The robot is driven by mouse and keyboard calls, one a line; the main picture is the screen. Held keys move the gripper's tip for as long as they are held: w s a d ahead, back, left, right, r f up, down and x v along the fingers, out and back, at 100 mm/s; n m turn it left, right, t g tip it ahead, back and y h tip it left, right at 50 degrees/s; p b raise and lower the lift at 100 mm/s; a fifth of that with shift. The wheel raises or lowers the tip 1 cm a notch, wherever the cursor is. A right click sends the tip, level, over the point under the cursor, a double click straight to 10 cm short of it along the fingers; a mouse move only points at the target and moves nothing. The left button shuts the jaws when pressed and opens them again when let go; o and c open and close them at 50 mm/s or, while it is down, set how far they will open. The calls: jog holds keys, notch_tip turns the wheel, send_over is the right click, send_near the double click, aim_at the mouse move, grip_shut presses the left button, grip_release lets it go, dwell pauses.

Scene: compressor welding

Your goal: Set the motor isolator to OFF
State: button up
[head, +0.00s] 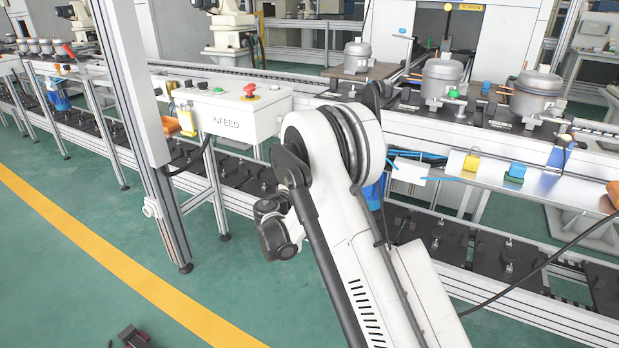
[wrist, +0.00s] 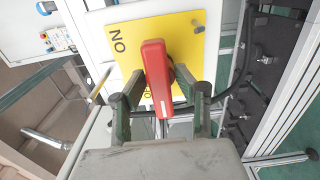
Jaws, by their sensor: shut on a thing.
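The motor isolator shows in the wrist view as a red handle (wrist: 156,75) on a yellow plate (wrist: 195,25). The handle runs nearly top to bottom in the picture. The word ON is readable on the plate to the left of the handle. A second label beside the lower part of the handle is mostly hidden. My gripper (wrist: 162,100) has one dark finger on each side of the handle's lower part and is shut on it. In the head view my arm hides the gripper, and I cannot make out the isolator there.
A cable and dark conveyor fittings (wrist: 265,75) lie right of the plate in the wrist view. In the head view a white INFEED box (head: 229,112) with a red button (head: 250,90) stands left of my arm. Compressors (head: 443,80) stand on the line at right.

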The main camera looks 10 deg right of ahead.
jog(key=o, duration=0.9)
jog(key=shift+c, duration=0.2)
jog(key=v, duration=1.2)
